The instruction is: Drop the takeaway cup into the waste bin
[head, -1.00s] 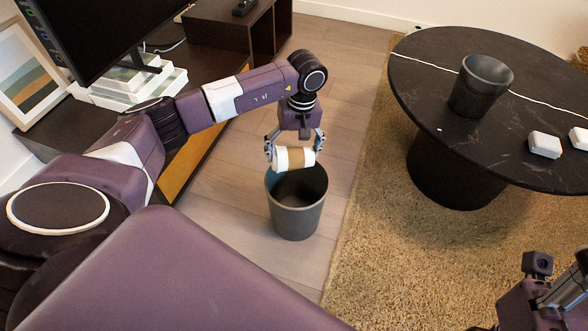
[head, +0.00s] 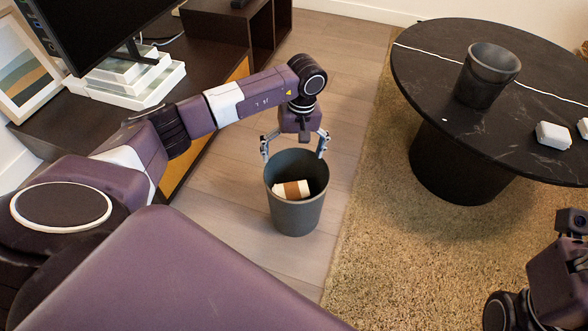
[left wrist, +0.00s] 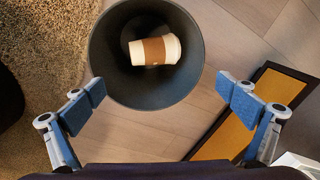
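The takeaway cup (head: 291,190), white with a brown sleeve, lies on its side inside the dark grey waste bin (head: 297,216). In the left wrist view the cup (left wrist: 155,50) shows within the round bin rim (left wrist: 97,75), apart from my fingers. The bin stands upright on the wood floor. My left gripper (head: 295,152) is open and empty above the bin, its two fingers spread wide; the left wrist view shows its blue pads (left wrist: 161,100) far apart. My right arm shows at the lower right, but its fingers are out of the picture.
A round black table (head: 430,70) on the right holds a dark pot (head: 486,75) and small white boxes (head: 553,136). A shag rug (head: 390,255) lies under it. A dark cabinet (head: 215,50) with a monitor stands at the left.

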